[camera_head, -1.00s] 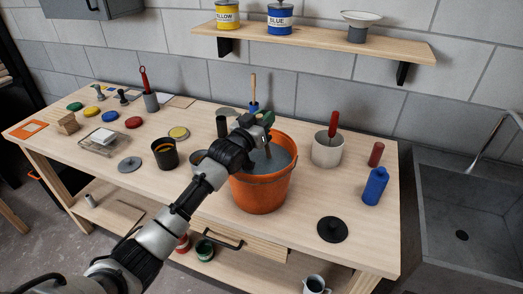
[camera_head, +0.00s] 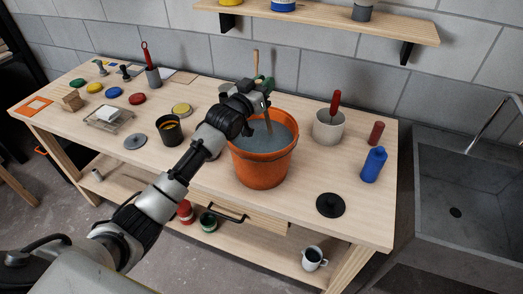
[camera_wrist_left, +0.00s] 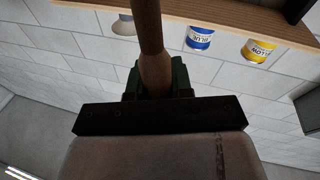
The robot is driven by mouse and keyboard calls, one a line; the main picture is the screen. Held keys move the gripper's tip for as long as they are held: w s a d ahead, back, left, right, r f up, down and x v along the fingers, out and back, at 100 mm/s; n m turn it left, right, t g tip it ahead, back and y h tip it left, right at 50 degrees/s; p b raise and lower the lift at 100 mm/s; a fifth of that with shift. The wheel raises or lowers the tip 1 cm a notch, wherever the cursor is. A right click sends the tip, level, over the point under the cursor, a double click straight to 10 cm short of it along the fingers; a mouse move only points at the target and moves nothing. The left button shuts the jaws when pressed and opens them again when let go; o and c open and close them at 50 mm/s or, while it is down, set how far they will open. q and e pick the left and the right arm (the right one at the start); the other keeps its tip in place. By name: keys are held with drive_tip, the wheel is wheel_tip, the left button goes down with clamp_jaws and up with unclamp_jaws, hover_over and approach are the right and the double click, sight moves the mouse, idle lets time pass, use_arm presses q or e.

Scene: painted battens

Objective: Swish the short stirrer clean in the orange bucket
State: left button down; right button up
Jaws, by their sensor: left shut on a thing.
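The orange bucket (camera_head: 262,168) stands near the front middle of the bench, holding grey liquid (camera_head: 284,140). My left gripper (camera_head: 264,88) is above the bucket's back rim, shut on the wooden handle of a stirrer (camera_head: 268,123). The stirrer hangs nearly upright into the bucket. Its lower end meets the grey liquid, and I cannot tell how deep it goes. In the left wrist view the wooden handle (camera_wrist_left: 150,50) runs up between the green finger pads. My right gripper is not in view.
A white pot (camera_head: 328,128) with a red-handled tool stands right of the bucket, near a blue bottle (camera_head: 373,165) and a black disc (camera_head: 330,204). A dark can (camera_head: 170,130) stands left. The sink (camera_head: 470,190) is at right.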

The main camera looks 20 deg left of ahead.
use_arm(q)
drive_tip(key=shift+s+a+r+p, duration=0.1)
drive_tip(key=shift+a+r+p, duration=0.05)
drive_tip(key=shift+r+p, duration=0.6)
drive_tip(key=shift+s+a+r+p, duration=0.15)
drive_tip(key=shift+r+p, duration=0.35)
drive_tip(key=shift+r, duration=0.45)
drive_tip(key=shift+s+a+r+p, duration=0.1)
drive_tip(key=shift+a+r+p, duration=0.05)
drive_tip(key=shift+r+p, duration=0.6)
drive_tip(key=shift+r, duration=0.1)
drive_tip(key=shift+w, duration=0.1)
wheel_tip(320, 180, up, 5)
drive_tip(key=shift+p, duration=1.15)
